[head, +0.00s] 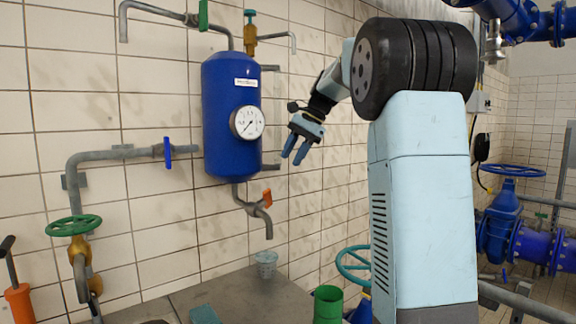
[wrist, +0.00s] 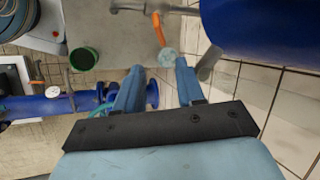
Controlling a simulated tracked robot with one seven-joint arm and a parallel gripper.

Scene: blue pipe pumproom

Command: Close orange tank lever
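The orange lever (head: 267,198) sits on the grey outlet pipe (head: 253,207) below the blue tank (head: 231,115). In the wrist view the orange lever (wrist: 158,30) shows at the top, beyond my fingertips. My gripper (head: 292,160) is above and to the right of the lever in the head view, pointing down, apart from it. In the wrist view my gripper (wrist: 160,64) has a clear gap between its blue fingers and holds nothing.
A pipe with a blue lever (head: 167,152) runs left of the tank. The tiled wall is close behind.

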